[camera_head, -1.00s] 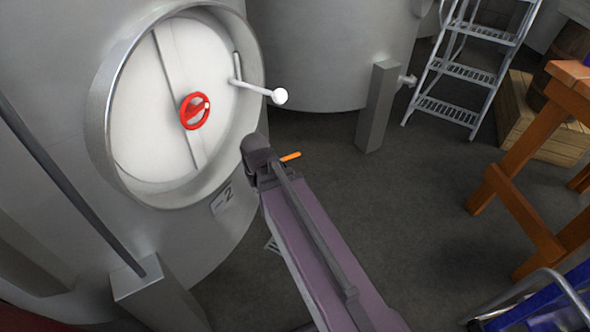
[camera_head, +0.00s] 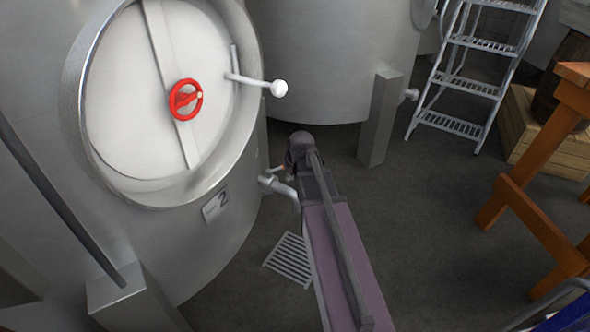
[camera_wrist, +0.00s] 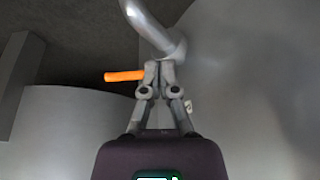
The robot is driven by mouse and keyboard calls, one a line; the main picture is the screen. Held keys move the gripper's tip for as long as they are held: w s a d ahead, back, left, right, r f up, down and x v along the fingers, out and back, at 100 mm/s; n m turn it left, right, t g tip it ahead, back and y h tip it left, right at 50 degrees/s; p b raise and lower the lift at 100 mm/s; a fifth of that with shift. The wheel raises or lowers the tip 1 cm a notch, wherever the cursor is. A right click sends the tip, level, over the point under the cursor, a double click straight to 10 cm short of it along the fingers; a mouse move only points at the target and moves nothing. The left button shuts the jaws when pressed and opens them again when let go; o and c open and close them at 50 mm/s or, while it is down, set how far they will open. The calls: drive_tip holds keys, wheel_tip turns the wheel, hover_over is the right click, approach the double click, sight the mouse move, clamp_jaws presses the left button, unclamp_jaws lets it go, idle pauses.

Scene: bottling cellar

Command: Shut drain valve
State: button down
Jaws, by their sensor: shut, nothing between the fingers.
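The drain valve is low on the steel tank (camera_head: 50,235) marked 2. In the head view its metal pipe (camera_head: 281,187) shows just left of my arm, which hides most of the valve. In the wrist view a curved metal pipe (camera_wrist: 151,28) runs above my fingertips. The valve's orange handle (camera_wrist: 122,76) points left, with its right end close against the left side of my fingers. I cannot tell whether they touch. My gripper (camera_wrist: 158,68) is shut and empty. In the head view its fingertips are hidden.
A round white hatch door (camera_head: 140,110) with a red handwheel (camera_head: 185,99) and a lever (camera_head: 262,84) is above. A floor grate (camera_head: 290,259) lies below the pipe. A grey post (camera_head: 378,120), steps (camera_head: 465,85) and an orange wooden frame (camera_head: 525,220) stand right. The floor between is clear.

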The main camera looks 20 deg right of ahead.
drive_tip(key=w+d+t, duration=0.1)
drive_tip(key=w+d, duration=0.2)
drive_tip(key=d, duration=0.4)
drive_tip(key=shift+d+r, duration=0.3)
drive_tip(key=shift+r, duration=0.1)
drive_tip(key=shift+f, duration=0.15)
drive_tip(key=w+f+b, duration=0.8)
drive_tip(key=shift+w+a, duration=0.15)
idle(0.6)
